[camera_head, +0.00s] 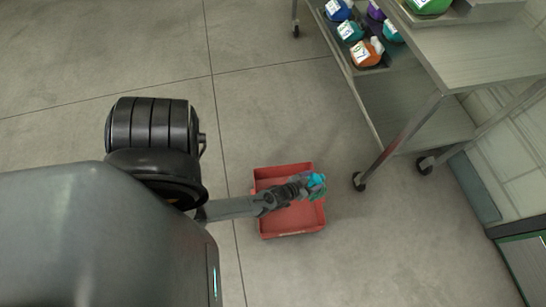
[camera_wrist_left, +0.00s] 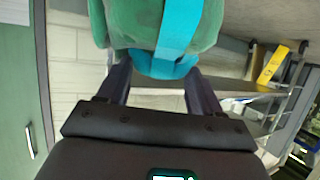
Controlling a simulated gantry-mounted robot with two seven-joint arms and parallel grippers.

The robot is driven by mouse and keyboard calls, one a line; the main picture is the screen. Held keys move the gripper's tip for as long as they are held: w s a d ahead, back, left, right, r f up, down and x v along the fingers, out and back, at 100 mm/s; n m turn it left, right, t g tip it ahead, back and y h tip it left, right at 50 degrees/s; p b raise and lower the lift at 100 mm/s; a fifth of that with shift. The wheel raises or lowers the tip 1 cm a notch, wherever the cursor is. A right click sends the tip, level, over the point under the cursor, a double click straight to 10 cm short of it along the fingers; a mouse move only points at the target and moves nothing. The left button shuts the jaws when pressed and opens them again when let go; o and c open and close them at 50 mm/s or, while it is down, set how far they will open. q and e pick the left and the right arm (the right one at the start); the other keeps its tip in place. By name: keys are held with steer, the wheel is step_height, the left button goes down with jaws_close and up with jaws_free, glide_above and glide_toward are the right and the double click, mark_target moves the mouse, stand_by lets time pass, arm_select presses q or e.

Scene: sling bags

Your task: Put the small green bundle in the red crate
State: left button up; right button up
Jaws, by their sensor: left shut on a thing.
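The small green bundle (camera_head: 318,191) has a bright blue-teal band and is held by my left gripper (camera_head: 305,187). In the head view it appears over the right side of the red crate (camera_head: 290,222); its exact height above the crate cannot be told. In the left wrist view, the green bundle (camera_wrist_left: 122,22) fills the top middle, with the fingers of my left gripper (camera_wrist_left: 157,78) on both sides of it. The crate stands on the floor, and the part of its inside that shows is bare. My right gripper is in neither view.
A metal trolley (camera_head: 490,52) stands at the upper right, with a wheel near the crate. Its shelf carries several small bundles, including an orange one (camera_head: 366,54), and a larger green bundle (camera_head: 428,4) sits on top. The floor left of the crate is clear.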

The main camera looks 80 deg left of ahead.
mark_target(310, 180)
arm_select(q)
steer(key=s, duration=0.1)
steer(key=s+f, duration=0.1)
steer(key=s, duration=0.1)
steer(key=shift+s+a+f, duration=0.1)
steer(key=shift+s+f, duration=0.05)
steer(key=shift+f, duration=0.2)
step_height(310, 180, down, 17)
steer(key=b, duration=1.3)
steer(key=shift+f, duration=0.15)
steer(key=shift+s, duration=0.1)
steer(key=shift+f, duration=0.1)
steer(key=shift+f, duration=0.45)
